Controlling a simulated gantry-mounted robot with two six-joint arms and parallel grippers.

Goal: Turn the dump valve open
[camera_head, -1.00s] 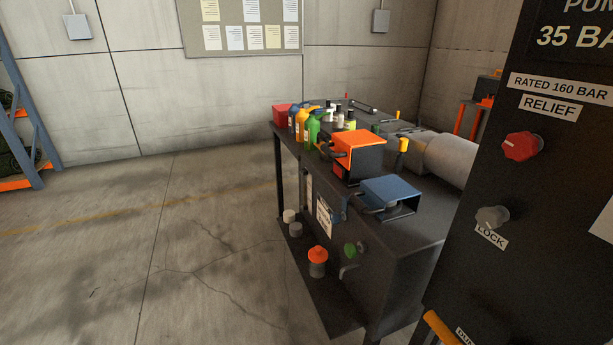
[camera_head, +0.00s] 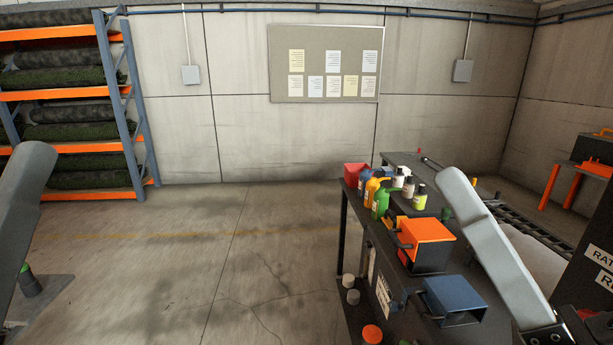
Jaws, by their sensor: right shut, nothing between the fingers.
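The dump valve is not in view. Only the left edge of the dark pump panel (camera_head: 598,272) shows at the far right, with parts of its white labels cut off. My right arm reaches down at the right, in front of the bench. The dark end of my right gripper (camera_head: 578,328) shows at the bottom right corner, beside the lower part of the panel. It is shut and seems empty, and its fingertips are hard to make out. My left arm shows at the left edge, and its gripper is out of view.
A dark bench (camera_head: 357,240) holds several bottles, a red bin (camera_head: 356,176), an orange-topped box (camera_head: 425,230) and a blue box (camera_head: 455,294). A rack (camera_head: 138,100) of turf rolls stands at the left. The floor (camera_head: 200,270) between is clear.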

